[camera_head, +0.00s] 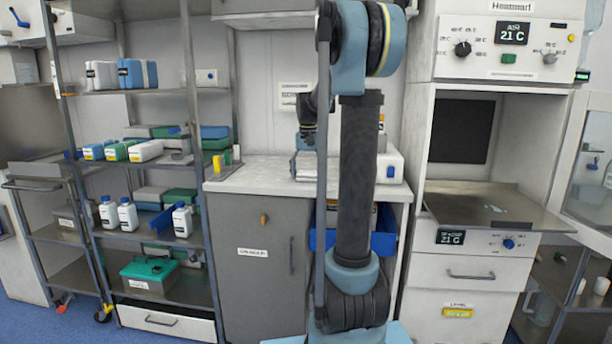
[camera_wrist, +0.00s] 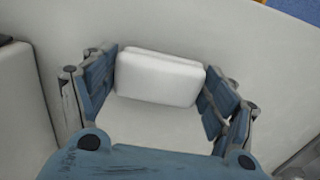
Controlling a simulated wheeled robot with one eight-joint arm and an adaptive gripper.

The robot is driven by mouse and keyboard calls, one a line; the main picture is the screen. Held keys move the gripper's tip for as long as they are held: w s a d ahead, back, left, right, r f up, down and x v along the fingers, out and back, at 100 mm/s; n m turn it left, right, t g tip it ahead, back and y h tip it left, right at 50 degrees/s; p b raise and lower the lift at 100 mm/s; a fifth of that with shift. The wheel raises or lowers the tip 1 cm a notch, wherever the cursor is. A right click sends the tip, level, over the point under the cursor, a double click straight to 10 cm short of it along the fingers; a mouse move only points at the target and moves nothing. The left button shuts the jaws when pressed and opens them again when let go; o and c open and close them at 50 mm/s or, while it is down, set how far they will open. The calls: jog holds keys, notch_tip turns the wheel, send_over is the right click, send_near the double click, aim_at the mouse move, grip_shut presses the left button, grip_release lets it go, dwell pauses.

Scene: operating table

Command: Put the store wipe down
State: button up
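The store wipe (camera_wrist: 158,78) is a white, folded, padded block in the wrist view. It lies between the two blue fingers of my gripper (camera_wrist: 160,76), which meet its left and right ends. My gripper appears shut on it. A pale surface lies below and around it; whether the wipe touches that surface cannot be told. In the head view my arm covers most of the gripper, and its end is above the back of the white countertop (camera_head: 252,176). A white flat stack (camera_head: 305,169) shows there beside the arm, partly hidden.
A white box (camera_head: 390,166) with a blue mark stands on the counter at right. Small yellow and green items (camera_head: 227,159) are near its left end. A metal shelf rack (camera_head: 150,235) with bottles stands at left. A heating cabinet (camera_head: 500,130) stands at right. The counter's left-middle is clear.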

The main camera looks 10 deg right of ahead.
aim_at(308, 172)
jog(key=shift+o, duration=0.5)
notch_tip(308, 172, up, 12)
dwell(0.5)
jog(key=s+f+n+t, duration=0.1)
jog(key=s+f, duration=0.4)
jog(key=s, duration=0.5)
jog(key=s+f+n, duration=0.1)
jog(key=s+f, duration=0.5)
jog(key=s, duration=0.3)
jog(key=s+f+n+t, duration=0.1)
jog(key=s+f, duration=1.4)
jog(key=f, duration=0.3)
jog(key=shift+s+a+n, duration=0.25)
jog(key=shift+s+n, duration=0.05)
jog(key=shift+n, duration=0.1)
jog(key=shift+c, duration=0.5)
